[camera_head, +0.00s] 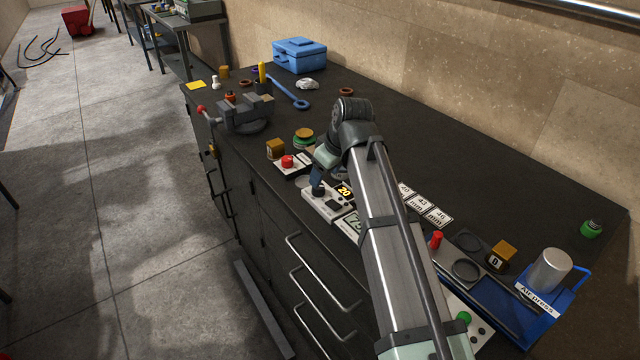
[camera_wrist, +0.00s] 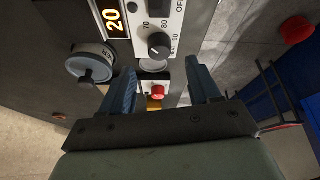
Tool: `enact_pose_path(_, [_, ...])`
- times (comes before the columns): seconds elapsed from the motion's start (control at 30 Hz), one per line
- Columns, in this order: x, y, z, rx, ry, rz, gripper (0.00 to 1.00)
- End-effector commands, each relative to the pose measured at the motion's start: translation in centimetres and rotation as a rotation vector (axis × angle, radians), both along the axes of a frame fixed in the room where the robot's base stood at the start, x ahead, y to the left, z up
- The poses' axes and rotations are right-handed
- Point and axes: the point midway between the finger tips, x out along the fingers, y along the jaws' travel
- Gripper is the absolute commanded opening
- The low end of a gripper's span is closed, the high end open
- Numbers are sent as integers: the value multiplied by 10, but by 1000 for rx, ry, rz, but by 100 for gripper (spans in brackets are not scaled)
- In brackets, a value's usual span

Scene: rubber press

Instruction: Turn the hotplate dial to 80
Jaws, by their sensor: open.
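The hotplate dial (camera_wrist: 159,44) is a black round knob on a white panel, with 70, 80, 90 and OFF printed around it. A small pale mark shows on the knob, but I cannot tell which value it points at. An orange display (camera_wrist: 112,20) beside it reads 20. My gripper (camera_wrist: 162,78) is open and empty, its two blue fingers apart, with the dial beyond the gap between them. In the head view, my gripper (camera_head: 317,180) is just above the dial (camera_head: 318,191), partly covering it; the display (camera_head: 345,190) also shows 20 there.
A red button (camera_head: 287,160) on a white box stands near the panel. A round pale part with a black knob (camera_wrist: 90,62) is close to the left finger. A vise (camera_head: 245,112) stands farther back. Number cards (camera_head: 422,204) lie right of my arm.

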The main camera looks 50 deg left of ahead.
Motion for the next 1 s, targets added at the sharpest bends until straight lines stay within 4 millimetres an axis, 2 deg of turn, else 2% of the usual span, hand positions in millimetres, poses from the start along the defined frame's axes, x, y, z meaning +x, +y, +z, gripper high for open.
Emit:
enact_pose_path(0.03, [0, 4, -9, -3, 1, 1, 62])
enact_pose_path(0.2, [-1, 13, -32, -2, 1, 0, 62])
enact_pose_path(0.4, [-1, 20, -49, -1, 0, 0, 62])
enact_pose_path(0.83, [-1, 22, -54, 0, 0, 0, 62])
enact_pose_path(1.0, [-1, 22, -54, 0, 0, 0, 46])
